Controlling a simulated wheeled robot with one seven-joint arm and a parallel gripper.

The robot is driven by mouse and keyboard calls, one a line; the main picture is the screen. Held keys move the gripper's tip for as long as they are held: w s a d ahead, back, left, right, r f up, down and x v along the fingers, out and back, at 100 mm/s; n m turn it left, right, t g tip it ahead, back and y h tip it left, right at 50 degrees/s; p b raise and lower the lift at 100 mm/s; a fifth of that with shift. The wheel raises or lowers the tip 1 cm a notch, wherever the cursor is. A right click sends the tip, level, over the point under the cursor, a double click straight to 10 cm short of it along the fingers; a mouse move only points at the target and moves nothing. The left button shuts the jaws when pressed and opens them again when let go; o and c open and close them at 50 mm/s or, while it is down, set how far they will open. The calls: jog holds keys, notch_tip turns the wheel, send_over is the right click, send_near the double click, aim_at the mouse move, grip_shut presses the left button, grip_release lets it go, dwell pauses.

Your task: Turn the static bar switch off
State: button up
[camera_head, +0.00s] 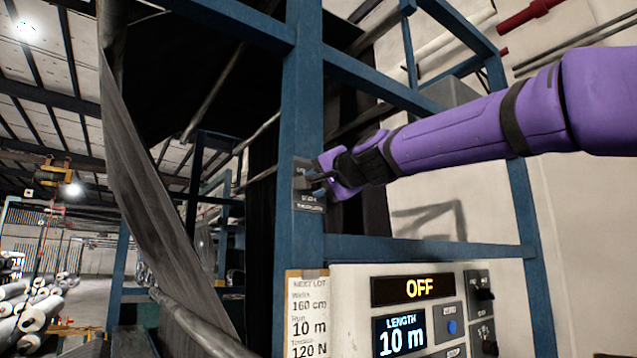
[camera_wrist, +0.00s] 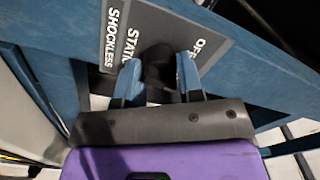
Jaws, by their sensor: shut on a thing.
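The static bar switch is a dark knob (camera_wrist: 160,62) on a grey label plate (camera_wrist: 150,22), which reads "STATIC", "SHOCKLESS" and a partly hidden word starting "O". The plate (camera_head: 309,203) is fixed to a blue upright post (camera_head: 302,95) of the machine frame in the head view. My gripper (camera_wrist: 160,78) is shut on the knob, with one blue fingertip on each side of it. In the head view my gripper (camera_head: 322,182) reaches the plate from the right and covers most of the switch. Which way the knob points is hard to tell.
Grey fabric (camera_head: 150,180) hangs at left.

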jog(key=n, duration=0.5)
jog(key=shift+n, duration=0.3)
jog(key=n, duration=0.5)
jog(key=shift+n, duration=0.4)
jog(key=o, duration=0.9)
jog(key=v, duration=1)
jog(key=shift+s+d, duration=0.25)
jog(key=shift+s, duration=0.05)
